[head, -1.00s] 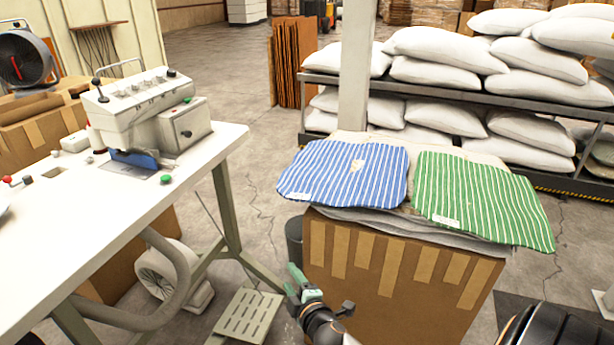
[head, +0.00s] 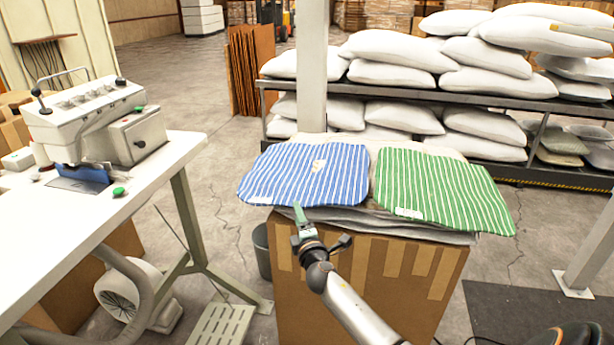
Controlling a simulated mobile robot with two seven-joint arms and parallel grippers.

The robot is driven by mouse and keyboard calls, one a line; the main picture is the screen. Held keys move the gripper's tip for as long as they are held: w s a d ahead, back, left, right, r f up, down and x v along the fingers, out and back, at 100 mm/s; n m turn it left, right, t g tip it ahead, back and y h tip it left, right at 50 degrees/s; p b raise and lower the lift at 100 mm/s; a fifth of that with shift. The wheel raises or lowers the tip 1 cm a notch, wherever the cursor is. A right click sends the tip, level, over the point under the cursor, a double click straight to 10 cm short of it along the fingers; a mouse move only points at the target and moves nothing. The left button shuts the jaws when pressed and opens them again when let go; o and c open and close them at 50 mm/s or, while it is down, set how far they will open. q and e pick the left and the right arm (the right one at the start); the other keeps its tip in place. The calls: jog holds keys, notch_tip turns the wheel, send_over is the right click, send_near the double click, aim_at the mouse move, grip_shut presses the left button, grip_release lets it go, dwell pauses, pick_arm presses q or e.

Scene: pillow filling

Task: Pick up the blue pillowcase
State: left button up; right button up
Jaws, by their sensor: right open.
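The blue striped pillowcase (head: 290,176) lies flat on a pile of pale cloth on top of a cardboard box (head: 385,275). The green striped pillowcase (head: 445,190) lies beside it on the right. My right gripper (head: 300,214) is at the front edge of the box top, by the near edge of the blue pillowcase. It is open and holds nothing. Its tips overlap the pillowcase's near edge in the picture; I cannot tell whether they touch it. My left gripper is not in the head view.
A white table (head: 150,180) with a sewing machine (head: 90,130) stands at the left. A rack (head: 400,95) of white pillows is behind the box, with a pale post (head: 312,70) in front of it. A grey bin (head: 262,250) stands left of the box.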

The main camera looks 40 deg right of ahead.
jog(key=b+x, duration=0.3)
jog(key=x, duration=0.2)
jog(key=shift+w+d+f, duration=0.1)
jog(key=shift+w+d, duration=0.05)
jog(key=shift+w, duration=0.15)
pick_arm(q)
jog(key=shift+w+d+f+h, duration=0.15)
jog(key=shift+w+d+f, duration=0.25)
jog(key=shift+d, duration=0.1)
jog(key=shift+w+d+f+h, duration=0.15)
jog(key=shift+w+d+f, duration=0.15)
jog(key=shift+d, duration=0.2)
pick_arm(e)
jog(key=shift+w, duration=0.15)
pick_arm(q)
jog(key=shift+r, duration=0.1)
pick_arm(e)
jog(key=shift+c, duration=0.3)
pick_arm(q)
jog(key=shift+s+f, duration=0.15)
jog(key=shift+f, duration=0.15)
pick_arm(e)
grip_shut()
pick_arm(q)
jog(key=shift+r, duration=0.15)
